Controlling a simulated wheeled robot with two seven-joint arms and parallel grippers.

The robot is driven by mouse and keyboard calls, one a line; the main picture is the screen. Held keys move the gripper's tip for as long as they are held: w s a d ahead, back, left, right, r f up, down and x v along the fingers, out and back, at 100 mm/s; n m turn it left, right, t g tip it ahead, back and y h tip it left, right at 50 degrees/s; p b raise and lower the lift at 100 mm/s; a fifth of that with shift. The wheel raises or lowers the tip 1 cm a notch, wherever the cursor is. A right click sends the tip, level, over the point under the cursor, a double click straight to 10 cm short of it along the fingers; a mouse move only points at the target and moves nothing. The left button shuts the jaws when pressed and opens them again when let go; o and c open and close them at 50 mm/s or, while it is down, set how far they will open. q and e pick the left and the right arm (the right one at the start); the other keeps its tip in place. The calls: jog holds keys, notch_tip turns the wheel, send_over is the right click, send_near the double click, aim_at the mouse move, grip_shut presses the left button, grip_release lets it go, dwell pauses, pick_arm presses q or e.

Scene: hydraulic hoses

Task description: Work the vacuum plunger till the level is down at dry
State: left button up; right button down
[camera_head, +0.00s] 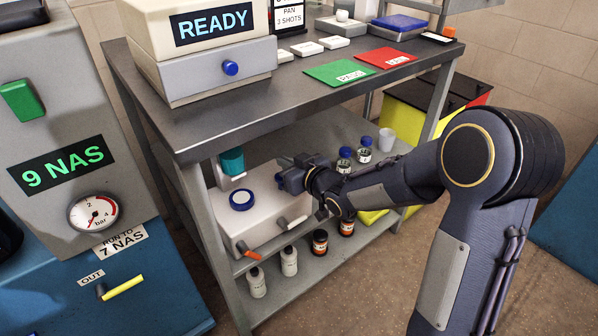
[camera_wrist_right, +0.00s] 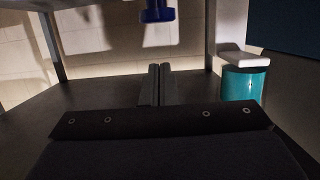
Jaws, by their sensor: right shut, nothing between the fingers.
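No level or dry mark is readable; my arm hides part of the unit. My left gripper is not in view.
A round blue cap (camera_head: 241,199) is on the white unit. The bench top (camera_head: 230,125) overhangs the shelf.

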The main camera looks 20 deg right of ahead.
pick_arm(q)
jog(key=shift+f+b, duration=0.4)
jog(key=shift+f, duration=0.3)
pick_arm(e)
jog(key=shift+s+d+f, duration=0.1)
jog(key=shift+s+f, duration=0.05)
jog(key=shift+f, duration=1.6)
